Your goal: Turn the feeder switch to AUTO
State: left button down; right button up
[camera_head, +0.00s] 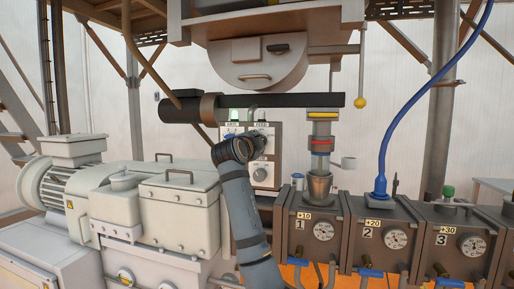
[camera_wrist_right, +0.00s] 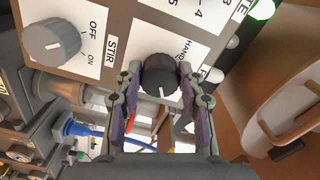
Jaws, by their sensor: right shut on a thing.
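The feeder switch is a dark round knob (camera_wrist_right: 158,75) on a white label plate in the right wrist view. The word HAND shows beside it, and the AUTO mark is not readable. A white pointer line on the knob faces the bottom of the picture. My right gripper (camera_wrist_right: 158,68) has its two fingers on opposite sides of the knob and is shut on it. In the head view my right arm reaches up to the control box (camera_head: 274,143), and the wrist hides the gripper and feeder knob. My left gripper is not in view.
The grey STIR knob (camera_wrist_right: 55,40), marked OFF and ON, sits left of the feeder knob. A green lamp (camera_wrist_right: 262,9) is at the top right. A dark horizontal pipe (camera_head: 285,101) passes above the box. Numbered boxes with gauges (camera_head: 323,232) stand to the right.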

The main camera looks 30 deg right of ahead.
dwell(0.3)
jog(key=o, duration=1.2)
jog(key=v, duration=1.2)
jog(key=shift+s, duration=0.1)
jog(key=shift+f, duration=0.1)
